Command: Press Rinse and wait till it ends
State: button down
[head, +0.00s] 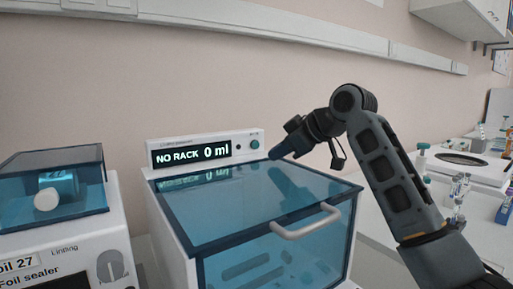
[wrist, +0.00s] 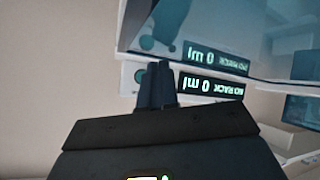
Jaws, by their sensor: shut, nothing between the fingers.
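The washer (head: 170,215) stands in the middle of the head view with its clear blue lid (head: 225,205) down. Its display (head: 192,154) reads "NO RACK 0 ml". A round green button (head: 255,144) sits to the right of the display; any label on it is too small to read. My gripper (head: 273,156) is shut and empty, its tip just below and right of that button, over the lid's back edge. In the wrist view my fingertips (wrist: 157,78) are beside the green button (wrist: 139,77), with the upside-down display (wrist: 211,86) on the other side. I cannot tell whether they touch the panel.
The lid's white handle (head: 306,221) sticks out at the front. A foil sealer (head: 65,235) stands close on the left. Tubes (head: 459,188) and a white device (head: 450,160) are on the bench at right, behind my arm. A wall rail (head: 290,32) runs above.

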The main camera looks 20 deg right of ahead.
aim_at(268, 160)
jog(key=shift+w+a+p, duration=0.1)
jog(key=shift+w+a, duration=0.15)
jog(key=shift+w, duration=0.5)
jog(key=shift+w+a+p, duration=0.15)
jog(key=shift+w+a, duration=0.05)
jog(key=shift+w, duration=0.55)
jog(key=shift+w+a+p, duration=0.1)
jog(key=shift+w+a, duration=0.15)
jog(key=shift+w, duration=0.5)
dwell(0.3)
jog(key=shift+w+a+p, duration=0.15)
jog(key=shift+w+p, duration=0.15)
jog(key=shift+w, duration=0.1)
jog(key=shift+w+a, duration=0.1)
jog(key=shift+w, duration=0.3)
dwell(0.7)
jog(key=shift+s, duration=0.15)
jog(key=shift+s+d+p, duration=0.25)
jog(key=shift+s+p, duration=0.1)
jog(key=shift+s, duration=0.35)
jog(key=shift+s+d+p, duration=0.15)
jog(key=shift+s+d, duration=0.1)
jog(key=shift+s, duration=0.55)
jog(key=shift+s+d+p, duration=0.15)
jog(key=shift+s+d, duration=0.1)
jog(key=shift+s, duration=0.55)
jog(key=shift+s+d+p, duration=0.15)
jog(key=shift+s+d, duration=0.1)
jog(key=shift+s, duration=0.55)
